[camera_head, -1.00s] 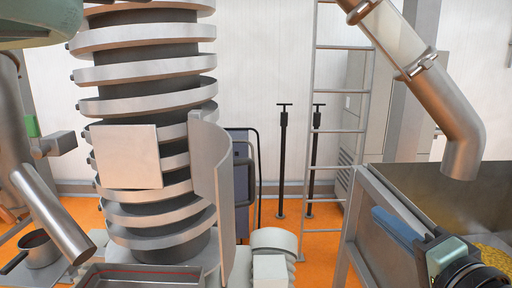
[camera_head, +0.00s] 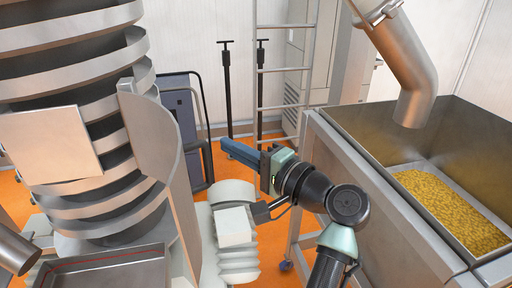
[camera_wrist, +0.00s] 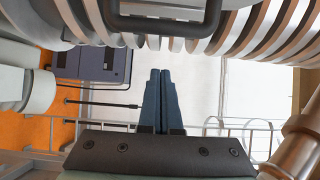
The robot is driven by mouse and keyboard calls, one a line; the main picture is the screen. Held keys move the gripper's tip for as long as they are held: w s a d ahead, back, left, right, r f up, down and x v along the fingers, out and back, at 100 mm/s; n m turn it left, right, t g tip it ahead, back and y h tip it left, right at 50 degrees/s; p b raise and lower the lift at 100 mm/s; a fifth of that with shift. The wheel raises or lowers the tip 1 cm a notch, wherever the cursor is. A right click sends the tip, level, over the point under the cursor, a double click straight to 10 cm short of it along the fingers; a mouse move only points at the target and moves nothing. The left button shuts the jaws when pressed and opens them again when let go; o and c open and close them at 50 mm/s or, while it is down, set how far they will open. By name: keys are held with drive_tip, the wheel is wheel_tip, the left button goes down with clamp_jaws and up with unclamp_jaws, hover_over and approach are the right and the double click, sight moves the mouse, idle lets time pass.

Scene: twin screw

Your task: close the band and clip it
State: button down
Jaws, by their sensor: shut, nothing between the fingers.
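A tall pale curved metal panel (camera_head: 158,135), likely the band, stands beside the spiral column (camera_head: 95,100) in the head view, swung out from it on its right. I cannot make out a clip. My gripper (camera_head: 224,144) is to the right of the panel, its blue fingers pointing left, shut and empty. In the wrist view my fingertips (camera_wrist: 161,72) are together. A dark U-shaped handle (camera_wrist: 165,25) crosses the top of that view, ahead of the fingertips and apart from them. What it is fixed to is hard to tell.
A flat square plate (camera_head: 50,150) is on the column's front. A white ribbed machine part (camera_head: 236,230) stands below my gripper. A steel bin (camera_head: 350,165) with yellow granules (camera_head: 450,205) is to the right, under a slanted pipe (camera_head: 405,65). A ladder (camera_head: 282,70) stands behind.

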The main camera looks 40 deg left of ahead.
drive_tip(key=s+p, duration=0.1)
drive_tip(key=s, duration=0.1)
drive_tip(key=s+d+p, duration=0.1)
drive_tip(key=s, duration=0.1)
idle(0.5)
